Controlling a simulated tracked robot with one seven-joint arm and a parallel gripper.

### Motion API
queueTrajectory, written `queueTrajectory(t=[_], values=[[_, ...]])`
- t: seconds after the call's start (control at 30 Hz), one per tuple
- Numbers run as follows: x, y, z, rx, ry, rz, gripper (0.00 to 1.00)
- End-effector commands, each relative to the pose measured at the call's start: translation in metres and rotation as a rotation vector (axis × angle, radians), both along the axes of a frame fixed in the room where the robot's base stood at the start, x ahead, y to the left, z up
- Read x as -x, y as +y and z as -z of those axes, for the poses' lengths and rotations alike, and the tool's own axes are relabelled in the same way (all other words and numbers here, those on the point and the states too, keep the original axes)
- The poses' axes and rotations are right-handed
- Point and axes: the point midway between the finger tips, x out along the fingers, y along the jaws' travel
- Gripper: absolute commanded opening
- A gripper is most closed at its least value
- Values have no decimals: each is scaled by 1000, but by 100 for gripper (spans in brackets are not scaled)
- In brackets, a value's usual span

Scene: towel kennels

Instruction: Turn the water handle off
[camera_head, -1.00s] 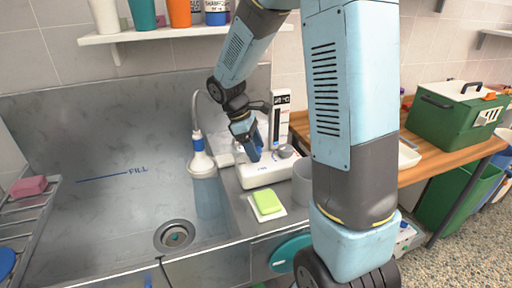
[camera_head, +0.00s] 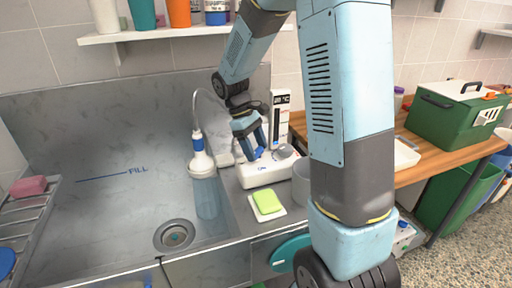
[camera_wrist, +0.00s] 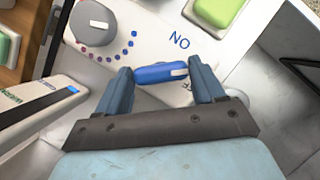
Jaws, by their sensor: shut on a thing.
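The water handle is a small blue lever (camera_wrist: 158,73) with a white mark at one end, on a white control box (camera_head: 268,172). In the wrist view it lies between my two fingers, with the lettering ON above it and part of another word, with an F, below right. My gripper (camera_wrist: 163,78) is shut on the lever; in the head view my gripper (camera_head: 257,149) reaches down to the box from behind. A white shower head (camera_head: 202,163) hangs left of the box, with a bluish stream below it into the sink.
The steel sink (camera_head: 100,225) has a drain (camera_head: 174,235). A grey knob (camera_wrist: 93,22) with a dotted arc is beside the lever. A temperature display (camera_head: 281,115) stands behind the box; a green sponge (camera_head: 267,202) lies in front.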

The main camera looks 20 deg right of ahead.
Motion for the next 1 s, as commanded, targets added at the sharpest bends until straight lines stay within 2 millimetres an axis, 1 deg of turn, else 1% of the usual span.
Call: queueTrajectory(t=[0.3, 0.6, 0.8, 1.0], values=[[-3, -2, -1, -1, -5, 300, 38], [-3, -4, -1, -1, -5, 545, 38], [-3, -4, -1, -1, -6, 654, 38], [-3, -5, -1, 0, -7, 718, 38]])
